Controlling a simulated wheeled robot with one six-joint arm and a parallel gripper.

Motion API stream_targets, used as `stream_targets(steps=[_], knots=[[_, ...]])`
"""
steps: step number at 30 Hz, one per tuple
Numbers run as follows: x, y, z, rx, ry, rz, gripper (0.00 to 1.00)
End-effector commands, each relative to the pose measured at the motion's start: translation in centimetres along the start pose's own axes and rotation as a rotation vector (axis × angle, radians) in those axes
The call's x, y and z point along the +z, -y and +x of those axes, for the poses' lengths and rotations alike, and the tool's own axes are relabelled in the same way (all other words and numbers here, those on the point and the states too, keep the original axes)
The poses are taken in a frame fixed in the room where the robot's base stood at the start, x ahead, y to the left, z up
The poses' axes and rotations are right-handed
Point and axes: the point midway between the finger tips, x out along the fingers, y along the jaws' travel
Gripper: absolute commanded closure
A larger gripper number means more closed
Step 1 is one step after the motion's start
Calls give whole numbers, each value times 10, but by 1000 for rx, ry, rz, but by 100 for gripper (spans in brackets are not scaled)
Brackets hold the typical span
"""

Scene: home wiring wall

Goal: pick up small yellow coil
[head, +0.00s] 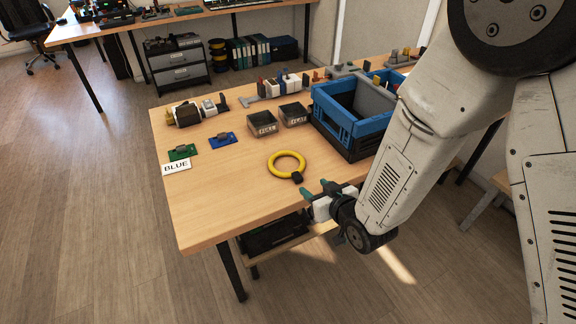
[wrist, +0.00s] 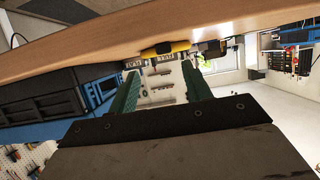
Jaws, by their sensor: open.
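The small yellow coil (head: 287,165) is a ring with a dark block at its lower right, lying flat on the wooden table (head: 230,185). My gripper (head: 314,190) is just to the lower right of the coil, near the table's front edge, with its green fingers apart and empty. In the wrist view the two green fingers of my gripper (wrist: 160,85) stand open. The coil's yellow edge (wrist: 172,47) shows beyond them, seen nearly edge-on against the tabletop, and my gripper does not hold it.
A blue crate (head: 335,120) stands right of the coil. The tabletop left and in front of the coil is clear.

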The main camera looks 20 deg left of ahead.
Motion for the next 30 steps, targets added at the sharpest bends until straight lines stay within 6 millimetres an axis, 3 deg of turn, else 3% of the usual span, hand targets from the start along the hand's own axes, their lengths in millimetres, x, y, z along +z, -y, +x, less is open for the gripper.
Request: stream_targets(steps=[15,23,29,30], knots=[[1,7,65,2,-1,0,51],[1,7,68,2,0,1,51],[1,7,68,2,0,1,100],[1,7,68,2,0,1,100]])
